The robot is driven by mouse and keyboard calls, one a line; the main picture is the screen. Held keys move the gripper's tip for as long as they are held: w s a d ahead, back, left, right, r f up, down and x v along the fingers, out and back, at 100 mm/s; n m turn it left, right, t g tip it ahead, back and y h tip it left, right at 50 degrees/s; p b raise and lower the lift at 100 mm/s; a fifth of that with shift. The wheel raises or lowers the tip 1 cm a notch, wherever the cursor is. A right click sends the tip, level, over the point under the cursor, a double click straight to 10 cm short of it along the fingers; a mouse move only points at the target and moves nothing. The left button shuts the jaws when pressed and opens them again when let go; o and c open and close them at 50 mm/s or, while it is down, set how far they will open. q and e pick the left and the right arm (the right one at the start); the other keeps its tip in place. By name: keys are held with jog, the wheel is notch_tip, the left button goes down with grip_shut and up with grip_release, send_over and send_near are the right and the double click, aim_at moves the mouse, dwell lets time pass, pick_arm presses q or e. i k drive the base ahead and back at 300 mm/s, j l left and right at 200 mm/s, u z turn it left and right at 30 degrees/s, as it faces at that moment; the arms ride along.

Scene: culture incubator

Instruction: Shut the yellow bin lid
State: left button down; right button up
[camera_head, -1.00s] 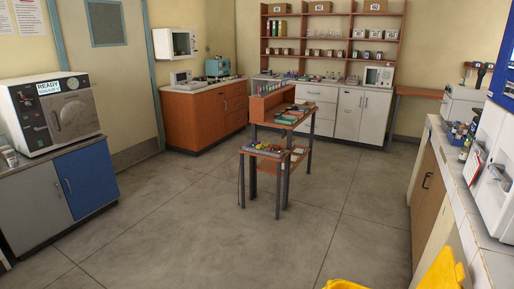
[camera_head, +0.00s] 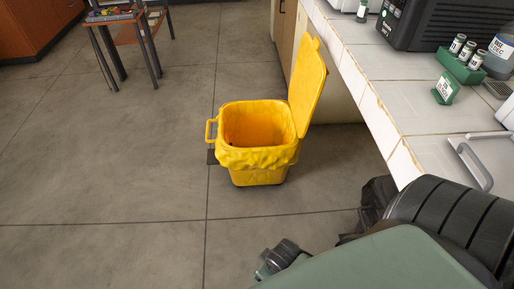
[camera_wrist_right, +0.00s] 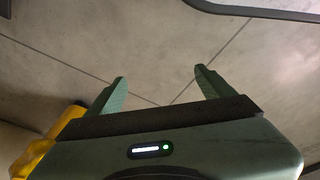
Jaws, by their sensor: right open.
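The yellow bin (camera_head: 257,160) stands on the floor in the head view, with a yellow liner folded over its rim. Its yellow lid (camera_head: 309,85) is open and stands nearly upright on the right side, leaning slightly away from the opening. A loop handle sticks out at the bin's left. My right gripper (camera_wrist_right: 160,85) is open and empty in the right wrist view, above the floor. Yellow parts of the bin (camera_wrist_right: 45,145) show at that view's lower left, apart from the fingers. In the head view my right arm fills the lower right. My left gripper is out of view.
A tiled bench (camera_head: 390,95) runs along the right, close behind the lid. It carries a black machine (camera_head: 440,22), a green rack (camera_head: 463,66) with vials and a bottle. A small table (camera_head: 125,30) stands at the upper left. The floor left of the bin is clear.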

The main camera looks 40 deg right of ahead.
aim_at(310, 72)
jog(key=z, duration=1.25)
jog(key=i+j+z, duration=0.65)
